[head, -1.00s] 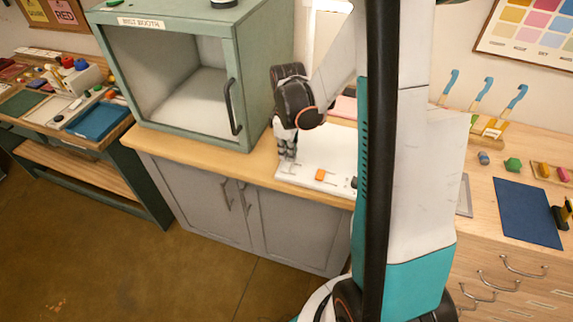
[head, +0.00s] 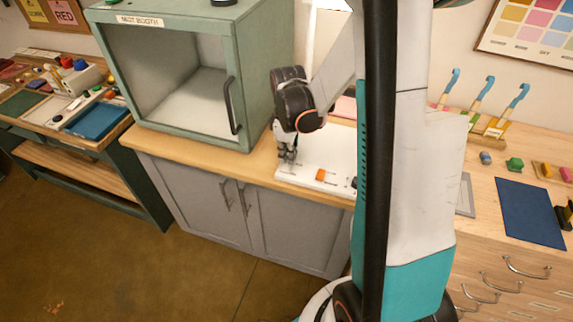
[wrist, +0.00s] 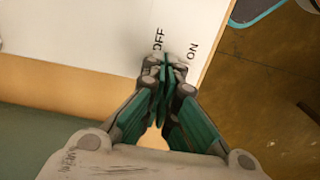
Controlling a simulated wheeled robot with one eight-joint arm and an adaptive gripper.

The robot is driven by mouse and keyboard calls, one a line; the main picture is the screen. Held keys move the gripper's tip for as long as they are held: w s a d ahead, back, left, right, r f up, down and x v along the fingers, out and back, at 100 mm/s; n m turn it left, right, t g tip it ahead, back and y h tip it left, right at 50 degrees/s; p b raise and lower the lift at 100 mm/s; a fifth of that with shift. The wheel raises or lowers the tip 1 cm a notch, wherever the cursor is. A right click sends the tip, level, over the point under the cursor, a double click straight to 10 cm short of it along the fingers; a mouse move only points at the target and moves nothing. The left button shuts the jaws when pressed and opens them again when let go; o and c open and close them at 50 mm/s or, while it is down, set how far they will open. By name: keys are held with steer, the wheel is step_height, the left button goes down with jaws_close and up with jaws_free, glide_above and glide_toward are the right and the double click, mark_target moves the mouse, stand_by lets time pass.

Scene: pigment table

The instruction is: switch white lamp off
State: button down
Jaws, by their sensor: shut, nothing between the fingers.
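A white board (head: 310,175) lies on the wooden counter right of the green booth, with a small orange part (head: 321,175) on it. In the wrist view the board (wrist: 90,28) carries the words OFF and ON near its edge. My gripper (head: 287,155) is shut and empty, pointing down at the board's left end. In the wrist view its fingertips (wrist: 166,62) are between the two words and hide whatever is there. A very bright white panel (head: 327,5) shows behind my arm; I cannot tell whether it is the white lamp.
The mist booth (head: 262,85) stands close on the left of my gripper, with a black handle (head: 232,106). My own arm hides part of the counter. A second table (head: 95,142) stands far left.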

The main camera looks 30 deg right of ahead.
steer(key=shift+f, duration=0.25)
steer(key=shift+r+p, duration=2.25)
steer(key=shift+r, duration=1.35)
steer(key=shift+a, duration=0.1)
